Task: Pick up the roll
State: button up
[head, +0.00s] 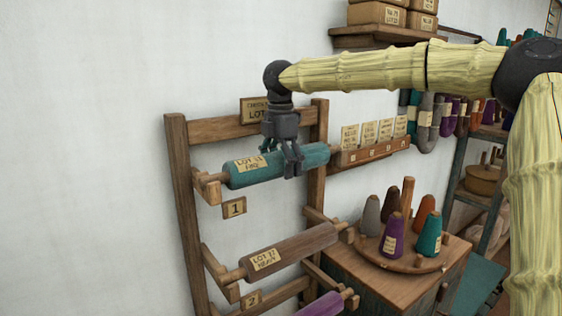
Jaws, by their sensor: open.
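A teal roll (241,173) with a tan label reading "LOT" and a second line lies across the top arms of a wooden rack (179,195), above a tag marked 1. A brown roll (307,245) labelled "LOT 17 HEAVY" lies on the tier below, above a tag marked 2. Part of a purple roll (322,306) shows lower down, cut off by the picture edge. My gripper (289,172) points down at the teal roll, right of its label, its fingers overlapping the roll in the picture. It is open. I cannot tell whether the fingers touch the roll.
A wooden cabinet (400,282) right of the rack carries a round stand with several coloured yarn cones. A card holder (375,150) and hanging yarn skeins (427,125) are on the wall. A shelf with boxes (377,14) is above. A shelving unit stands at the right.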

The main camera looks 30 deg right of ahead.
jog(key=shift+s, duration=0.15)
jog(key=c, duration=1.6)
jog(key=shift+r, duration=0.1)
jog(key=shift+r, duration=0.1)
